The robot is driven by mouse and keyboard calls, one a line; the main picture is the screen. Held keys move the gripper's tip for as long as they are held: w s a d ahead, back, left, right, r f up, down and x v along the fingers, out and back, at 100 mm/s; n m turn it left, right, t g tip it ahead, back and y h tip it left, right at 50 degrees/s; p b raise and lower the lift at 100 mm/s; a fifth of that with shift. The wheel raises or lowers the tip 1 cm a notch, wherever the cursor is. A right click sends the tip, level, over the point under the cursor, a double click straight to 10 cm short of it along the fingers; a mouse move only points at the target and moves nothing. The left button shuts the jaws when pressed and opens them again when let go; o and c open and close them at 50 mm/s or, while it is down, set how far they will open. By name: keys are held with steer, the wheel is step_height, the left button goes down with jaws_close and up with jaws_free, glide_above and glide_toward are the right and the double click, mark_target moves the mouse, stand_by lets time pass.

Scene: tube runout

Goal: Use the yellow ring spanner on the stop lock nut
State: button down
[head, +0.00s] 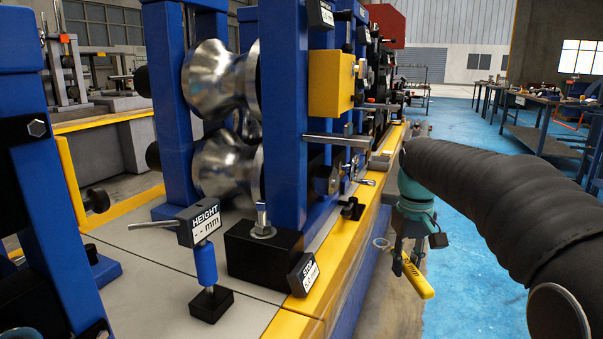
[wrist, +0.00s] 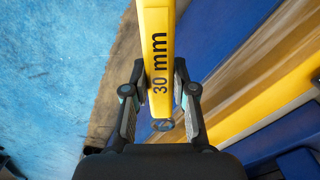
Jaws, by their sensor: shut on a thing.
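The yellow ring spanner (wrist: 158,50), marked "30 mm", lies between the fingers of my gripper (wrist: 160,95) in the wrist view. My gripper is shut on its handle, and the far end runs out of the top of that view. In the head view the yellow handle (head: 418,278) hangs below my gripper (head: 408,250), beside the machine over the floor. A pale ring (head: 381,243) shows left of the gripper. The stop is a black block (head: 262,256) with a "STOP" label (head: 303,275); a metal nut and stud (head: 262,228) stand on top. The spanner is apart from it.
Steel rollers (head: 222,165) sit between blue posts (head: 283,120) behind the stop. A "HEIGHT" gauge (head: 199,222) stands to its left. The yellow machine edge (head: 345,245) lies between stop and gripper. Blue floor (head: 465,245) is open to the right.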

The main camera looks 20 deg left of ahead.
steer(key=s+a+r+n+p, duration=0.3)
steer(key=s+a+r, duration=0.55)
steer(key=r, duration=0.35)
steer(key=s+a+r+n+p, duration=0.25)
steer(key=s+a+r, duration=0.6)
steer(key=r, duration=0.45)
step_height(320, 180, down, 10)
steer(key=b, duration=0.4)
steer(key=shift+w, duration=0.2)
